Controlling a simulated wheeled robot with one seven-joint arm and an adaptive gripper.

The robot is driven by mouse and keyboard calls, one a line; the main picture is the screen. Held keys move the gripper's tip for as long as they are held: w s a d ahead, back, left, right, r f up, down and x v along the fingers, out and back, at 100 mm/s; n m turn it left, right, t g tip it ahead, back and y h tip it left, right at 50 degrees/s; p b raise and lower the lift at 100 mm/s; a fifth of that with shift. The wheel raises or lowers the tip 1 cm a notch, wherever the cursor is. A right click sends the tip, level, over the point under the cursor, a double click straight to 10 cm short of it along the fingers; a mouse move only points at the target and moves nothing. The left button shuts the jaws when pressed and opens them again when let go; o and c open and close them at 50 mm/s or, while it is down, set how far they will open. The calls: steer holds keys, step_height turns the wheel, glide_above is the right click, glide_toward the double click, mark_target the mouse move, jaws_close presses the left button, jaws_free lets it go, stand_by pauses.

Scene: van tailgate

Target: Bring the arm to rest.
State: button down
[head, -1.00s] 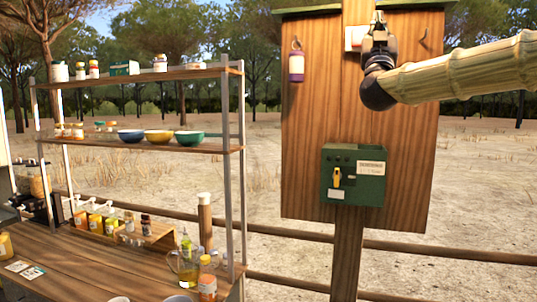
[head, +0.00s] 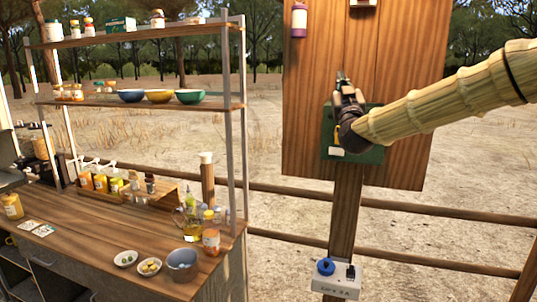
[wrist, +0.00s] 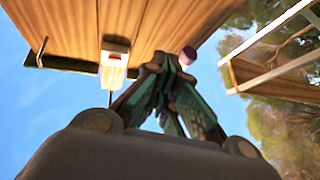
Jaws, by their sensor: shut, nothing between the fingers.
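My gripper (head: 343,77) is shut and empty, its fingertips together and pointing up in the head view. It stands in front of the wooden board (head: 310,120) and covers much of the green box (head: 370,152) mounted there. My forearm runs from it to the right edge of the view. In the wrist view the closed fingers (wrist: 168,62) rise in front of the board's underside, between a white and red device (wrist: 115,62) and a purple container (wrist: 187,56). I cannot tell the exact gap to the board.
A purple-labelled bottle (head: 299,20) hangs on the board. A white socket box (head: 337,281) with a blue plug is low on the post (head: 346,210). At left stand a shelf rack (head: 240,120) with bowls and jars and a wooden counter (head: 100,235). Rails (head: 440,209) run behind.

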steer(key=a+f+n+g+y, duration=0.1)
steer(key=a+f+g+y, duration=0.2)
steer(key=f, duration=1.7)
steer(key=s+a+f+g, duration=0.1)
steer(key=s+f+g, duration=0.3)
steer(key=f, duration=0.9)
steer(key=s+a+f+g, duration=0.15)
steer(key=s+f, duration=0.35)
steer(key=f, duration=0.9)
steer(key=s+f+g, duration=0.3)
steer(key=s+f, duration=0.2)
steer(key=f, duration=0.8)
steer(key=s+d+f+m+g, duration=0.15)
steer(key=s+f+g, duration=0.45)
steer(key=s+f, duration=1.4)
steer(key=s+d+f+g, duration=0.1)
steer(key=s+f+g, duration=0.1)
steer(key=s, duration=0.7)
steer(key=s+d+f+m+g+h, duration=0.1)
steer(key=s+d+f+g, duration=0.1)
steer(key=s, duration=0.8)
steer(key=s+d+f+g+h+b, duration=0.1)
steer(key=s+d+f+g, duration=0.1)
steer(key=s, duration=0.7)
steer(key=shift+s+d+f, duration=0.15)
steer(key=shift+s+f, duration=0.1)
steer(key=shift+f, duration=0.25)
steer(key=shift+m+g, duration=0.25)
